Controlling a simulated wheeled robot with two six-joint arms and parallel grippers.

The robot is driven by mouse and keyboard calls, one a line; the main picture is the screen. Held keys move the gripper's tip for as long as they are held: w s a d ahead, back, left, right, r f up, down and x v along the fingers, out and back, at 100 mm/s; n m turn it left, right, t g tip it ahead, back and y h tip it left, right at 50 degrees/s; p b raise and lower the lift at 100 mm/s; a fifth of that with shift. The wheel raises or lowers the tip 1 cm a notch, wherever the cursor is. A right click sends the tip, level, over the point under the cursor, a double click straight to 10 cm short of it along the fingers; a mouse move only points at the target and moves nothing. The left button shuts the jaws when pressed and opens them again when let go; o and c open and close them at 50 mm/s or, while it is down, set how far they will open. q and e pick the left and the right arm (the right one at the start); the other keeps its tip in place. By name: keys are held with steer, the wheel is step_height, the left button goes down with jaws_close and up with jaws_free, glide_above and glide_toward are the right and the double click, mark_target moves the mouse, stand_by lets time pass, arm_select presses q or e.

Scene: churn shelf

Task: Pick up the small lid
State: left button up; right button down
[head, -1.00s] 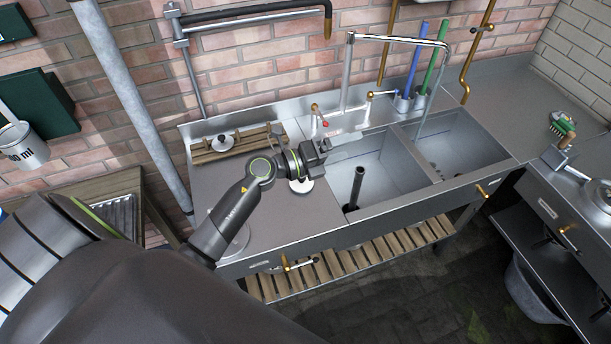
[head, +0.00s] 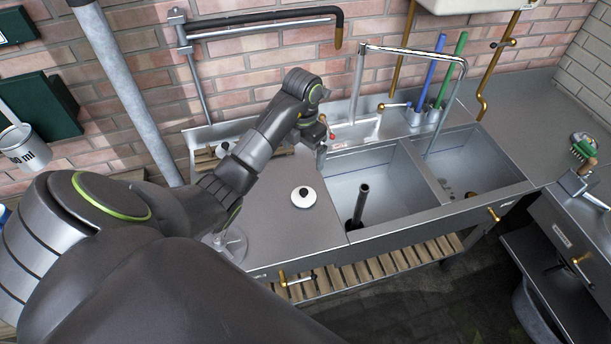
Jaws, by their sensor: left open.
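A small round white lid (head: 303,197) with a black knob lies flat on the steel drainboard, left of the sink. Another pale lid (head: 222,149) with a dark knob sits on the wooden rack at the back left, partly hidden by my arm. A clear round piece (head: 232,246) lies at the front left of the drainboard, also partly hidden. My left gripper (head: 321,157) is open and points down near the left edge of the sink. It is behind and to the right of the small lid, apart from it. Its fingers show only small. My right gripper is out of view.
The sink (head: 386,190) has two basins, with a dark upright pipe (head: 360,205) in the left one. A tap (head: 357,85) and blue and green handled tools (head: 440,75) stand behind. The drainboard around the small lid is clear.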

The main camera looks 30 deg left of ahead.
arm_select(q)
steer(key=b, duration=1.2)
glide_toward(304, 190)
step_height(304, 190, down, 5)
steer(key=shift+a+f, duration=0.1)
steer(key=shift+a, duration=0.05)
steer(key=shift+f, duration=0.2)
steer(key=f, duration=0.2)
steer(key=f+p, duration=0.1)
steer(key=f, duration=0.1)
steer(key=shift+s+d, duration=0.1)
steer(key=shift+d, duration=0.1)
steer(key=shift+f, duration=0.35)
steer(key=c, duration=1.1)
steer(key=shift+o, duration=0.2)
steer(key=shift+r, duration=0.15)
